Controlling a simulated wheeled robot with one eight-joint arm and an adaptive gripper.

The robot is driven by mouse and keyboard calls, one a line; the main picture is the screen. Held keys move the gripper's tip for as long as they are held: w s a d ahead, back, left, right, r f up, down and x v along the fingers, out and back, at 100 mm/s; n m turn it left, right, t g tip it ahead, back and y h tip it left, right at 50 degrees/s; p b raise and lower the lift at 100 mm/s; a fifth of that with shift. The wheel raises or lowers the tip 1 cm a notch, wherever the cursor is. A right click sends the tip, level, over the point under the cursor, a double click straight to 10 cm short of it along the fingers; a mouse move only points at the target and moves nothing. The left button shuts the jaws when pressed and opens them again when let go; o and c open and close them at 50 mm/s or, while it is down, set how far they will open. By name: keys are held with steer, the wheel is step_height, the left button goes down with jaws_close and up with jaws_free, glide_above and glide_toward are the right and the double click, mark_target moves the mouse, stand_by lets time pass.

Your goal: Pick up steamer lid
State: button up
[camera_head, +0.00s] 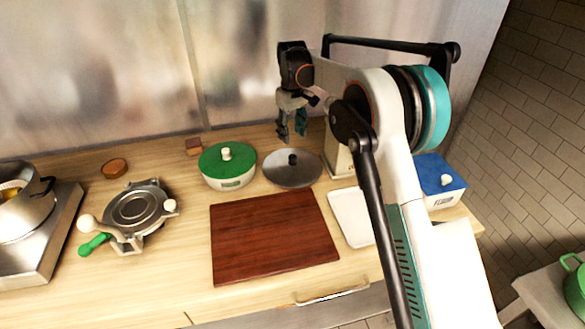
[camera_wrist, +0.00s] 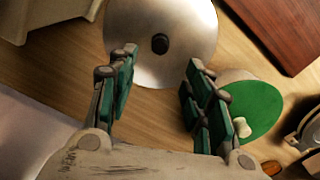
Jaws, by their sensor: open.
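The steamer lid (camera_head: 287,170) is a round grey metal disc with a dark knob (camera_head: 292,158), lying on the wooden counter. In the wrist view the lid (camera_wrist: 192,22) shows at the top, with its dark knob (camera_wrist: 160,43) just beyond the fingertips and roughly centred between them. My gripper (camera_head: 292,135) hangs above the lid, pointing down, with clear space between it and the knob. In the wrist view my gripper (camera_wrist: 160,68) has its two teal-padded fingers spread apart with nothing between them.
A white pot with a green lid (camera_head: 224,160) stands left of the steamer lid. A dark red cutting board (camera_head: 270,235) lies in front, beside a white tray (camera_head: 350,217). A blue-lidded box (camera_head: 438,178) stands right. A metal clamp-like device (camera_head: 135,208) and stove (camera_head: 40,240) are left.

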mark_target(293, 156)
step_height(293, 156, down, 11)
steer(key=b, duration=0.3)
steer(key=shift+r, duration=0.15)
steer(key=shift+s+d, duration=0.1)
jaws_close()
